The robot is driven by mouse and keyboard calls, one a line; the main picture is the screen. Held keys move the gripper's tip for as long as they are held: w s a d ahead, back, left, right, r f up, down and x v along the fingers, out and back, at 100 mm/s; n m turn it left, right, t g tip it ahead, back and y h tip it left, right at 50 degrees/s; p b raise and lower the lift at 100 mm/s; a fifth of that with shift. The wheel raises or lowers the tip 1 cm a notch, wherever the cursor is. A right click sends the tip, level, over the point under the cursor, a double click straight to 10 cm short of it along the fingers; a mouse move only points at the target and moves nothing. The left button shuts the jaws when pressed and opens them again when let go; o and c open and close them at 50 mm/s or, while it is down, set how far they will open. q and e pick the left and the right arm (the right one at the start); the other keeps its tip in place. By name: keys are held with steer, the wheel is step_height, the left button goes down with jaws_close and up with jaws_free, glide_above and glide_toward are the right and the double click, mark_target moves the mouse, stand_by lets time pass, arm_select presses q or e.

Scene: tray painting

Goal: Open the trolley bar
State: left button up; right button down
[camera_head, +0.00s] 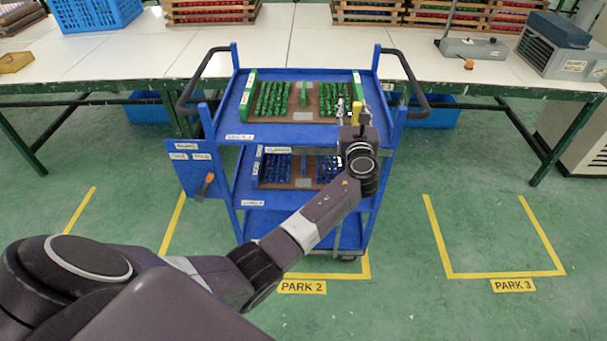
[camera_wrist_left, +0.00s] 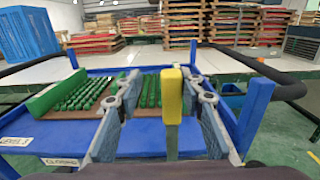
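The blue trolley (camera_head: 290,137) stands in the bay marked PARK 2, with black handles at both sides. My left gripper (camera_head: 348,108) is at this bar, beside the top shelf's right end. Its fingers in the left wrist view (camera_wrist_left: 160,98) are apart, with a visible gap to the yellow top on the left. My right gripper is out of view.
A tray of green parts (camera_head: 302,116) lies on the top shelf, blue parts (camera_head: 277,168) on the middle one. A blue side panel with an orange handle (camera_head: 186,168) sticks out at the left. A white table (camera_head: 480,67) stands behind. Floor at PARK 3 (camera_head: 490,235) is clear.

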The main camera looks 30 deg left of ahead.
arm_select(q)
steer(key=s+a+p, duration=0.3)
steer(key=s+a, duration=0.4)
steer(key=a, duration=0.5)
steer(key=b+v, duration=0.1)
steer(key=v, duration=0.7)
step_height(320, 180, down, 18)
steer(key=s+d+n+g+h+b, duration=0.1)
steer(key=s+d+n+g+h, duration=0.1)
steer(key=n, duration=0.1)
steer(key=shift+r+g+h, duration=0.25)
steer(key=shift+g+h, duration=0.05)
steer(key=shift+d, duration=0.1)
step_height(320, 180, up, 19)
steer(key=w+a+m+t+y+p, duration=0.2)
steer(key=m+t+y, duration=0.1)
steer(key=x, duration=0.8)
steer(key=shift+f+g, duration=0.3)
steer(key=shift+s+a, duration=0.1)
steer(key=shift+s, duration=0.05)
steer(key=shift+c, duration=0.5)
